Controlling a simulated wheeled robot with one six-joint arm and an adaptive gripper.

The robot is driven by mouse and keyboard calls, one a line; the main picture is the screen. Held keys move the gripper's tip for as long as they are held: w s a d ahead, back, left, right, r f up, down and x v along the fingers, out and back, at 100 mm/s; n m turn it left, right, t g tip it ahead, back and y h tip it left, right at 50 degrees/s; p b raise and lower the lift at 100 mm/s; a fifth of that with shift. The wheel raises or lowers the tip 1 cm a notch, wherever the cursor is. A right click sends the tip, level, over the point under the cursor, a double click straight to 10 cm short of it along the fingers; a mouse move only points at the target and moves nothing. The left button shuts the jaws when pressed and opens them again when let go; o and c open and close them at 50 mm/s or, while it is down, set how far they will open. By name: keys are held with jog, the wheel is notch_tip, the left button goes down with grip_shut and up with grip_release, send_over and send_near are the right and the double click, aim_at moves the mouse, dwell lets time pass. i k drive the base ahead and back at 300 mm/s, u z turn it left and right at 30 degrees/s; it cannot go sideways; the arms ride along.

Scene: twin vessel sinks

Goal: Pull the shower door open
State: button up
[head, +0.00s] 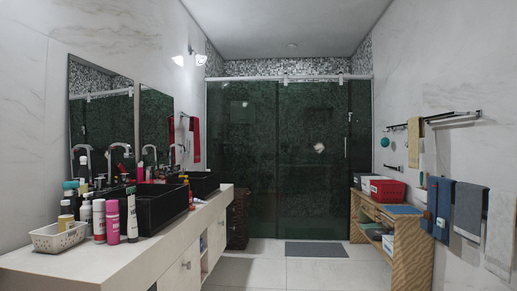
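The shower door (312,190) is dark green glass at the far end of the room, in the head view. It hangs from a pale metal rail (250,78) that runs across the top. A vertical edge splits the glass near the middle. A slim light handle (346,148) stands upright near the right edge of the panel. I cannot tell from here whether a gap stands open at the far right. A small pale fitting shows at the glass, left of the handle. My gripper is not in view.
A long pale counter (90,262) with black vessel sinks (160,208) and several bottles lines the left. A wooden shelf (408,235) with a red basket (387,190) stands at the right, near hanging towels (468,212). The tiled floor between is clear, with a grey mat (316,250) before the door.

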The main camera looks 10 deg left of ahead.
aim_at(313, 138)
jog(key=z, duration=0.05)
jog(key=i, duration=6.4)
jog(key=u, duration=0.25)
jog(key=i, duration=1.7)
